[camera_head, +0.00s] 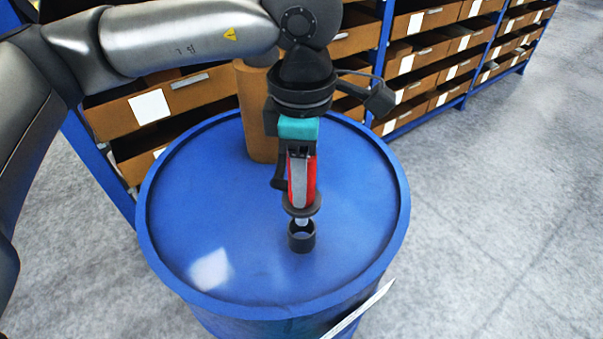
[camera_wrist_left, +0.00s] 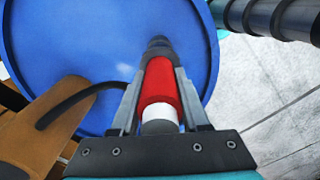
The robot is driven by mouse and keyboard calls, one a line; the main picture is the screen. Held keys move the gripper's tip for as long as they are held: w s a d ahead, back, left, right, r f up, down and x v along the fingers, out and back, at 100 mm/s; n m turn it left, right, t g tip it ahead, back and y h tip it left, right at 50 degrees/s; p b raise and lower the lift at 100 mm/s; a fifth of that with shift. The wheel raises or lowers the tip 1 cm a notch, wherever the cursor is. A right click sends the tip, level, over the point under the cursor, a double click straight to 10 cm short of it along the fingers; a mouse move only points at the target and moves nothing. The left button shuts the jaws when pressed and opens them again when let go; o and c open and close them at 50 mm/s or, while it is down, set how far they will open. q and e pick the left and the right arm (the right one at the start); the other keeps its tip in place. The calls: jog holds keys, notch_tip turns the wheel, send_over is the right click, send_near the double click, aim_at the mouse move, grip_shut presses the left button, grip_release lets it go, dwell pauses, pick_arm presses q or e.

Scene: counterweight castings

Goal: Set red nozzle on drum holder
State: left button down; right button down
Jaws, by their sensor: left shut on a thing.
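The red nozzle (camera_head: 311,181) is upright, with a dark flange and narrow tip at its lower end. My left gripper (camera_head: 301,190) is shut on its red body from above. In the left wrist view the nozzle (camera_wrist_left: 160,85) shows red with a white band between the fingers. The drum holder (camera_head: 301,240) is a small black round cup on the blue drum top. The nozzle's tip lines up with the cup's mouth in the head view; I cannot tell whether it is inside. My right gripper is not in view.
The blue drum (camera_head: 230,235) has a raised rim. A brown cylinder (camera_head: 256,120) stands on its far side, close behind my left gripper. Shelves with brown bins (camera_head: 425,60) stand behind. The drum top left and right of the holder is clear.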

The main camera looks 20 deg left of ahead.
pick_arm(q)
jog(key=shift+b, duration=1)
dwell(1.3)
jog(key=shift+f+b, duration=2.45)
jog(key=shift+b, duration=0.15)
jog(key=shift+f, duration=0.25)
jog(key=shift+f+b, duration=0.1)
jog(key=shift+b, duration=0.25)
jog(key=shift+f+b, duration=0.3)
jog(key=shift+f, duration=0.15)
jog(key=c, duration=0.8)
grip_release()
jog(key=shift+c, duration=0.2)
jog(key=o, duration=0.3)
jog(key=shift+o, duration=1.1)
